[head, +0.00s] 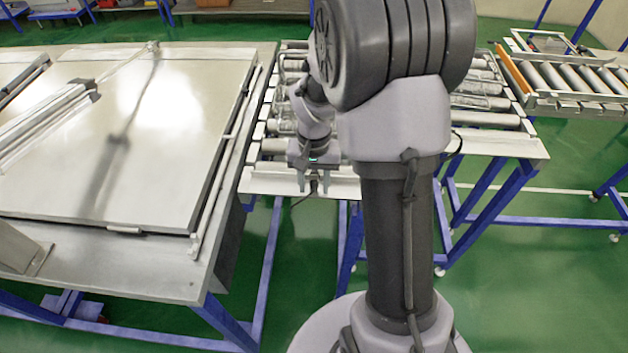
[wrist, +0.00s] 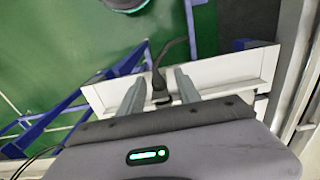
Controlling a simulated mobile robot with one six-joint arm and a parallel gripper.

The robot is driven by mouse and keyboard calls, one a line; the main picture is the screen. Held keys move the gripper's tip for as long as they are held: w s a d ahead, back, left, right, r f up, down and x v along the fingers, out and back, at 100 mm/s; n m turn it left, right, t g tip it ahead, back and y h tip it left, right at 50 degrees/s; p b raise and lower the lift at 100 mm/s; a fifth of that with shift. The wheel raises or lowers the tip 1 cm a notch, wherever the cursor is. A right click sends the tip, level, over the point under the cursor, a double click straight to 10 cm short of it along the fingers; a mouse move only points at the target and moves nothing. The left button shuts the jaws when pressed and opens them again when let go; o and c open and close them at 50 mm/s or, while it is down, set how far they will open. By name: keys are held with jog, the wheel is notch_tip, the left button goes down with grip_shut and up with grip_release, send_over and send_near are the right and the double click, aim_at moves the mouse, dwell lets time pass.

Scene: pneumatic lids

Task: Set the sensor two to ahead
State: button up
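My gripper (head: 313,188) is over the front edge of the roller conveyor, beside my arm column. In the wrist view my gripper (wrist: 161,72) is open, its two grey fingers apart. A small black part with a black cable (wrist: 160,80) stands between the fingers at the edge of a white plate; it looks like a sensor. The fingers seem to stand on either side of it with gaps, not closed on it. I see no label, so I cannot tell if it is sensor two. Which way it points is unclear.
The conveyor's white front plate (wrist: 225,72) lies under the fingers, on blue legs. A large steel lid table (head: 150,120) stands to the left. Another roller conveyor (head: 580,80) stands at the back right. Green floor (head: 540,260) is free at the right.

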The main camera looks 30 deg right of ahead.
aim_at(314, 175)
notch_tip(314, 175, up, 18)
jog(key=p, duration=0.6)
jog(key=shift+f, duration=0.25)
jog(key=s+a+n+t+y+b, duration=0.2)
jog(key=s+a+t+b, duration=0.3)
jog(key=s+a+b, duration=0.4)
jog(key=s+a, duration=0.6)
jog(key=s, duration=0.2)
jog(key=shift+a+f+t, duration=0.3)
jog(key=shift+t, duration=0.1)
jog(key=shift+d, duration=0.15)
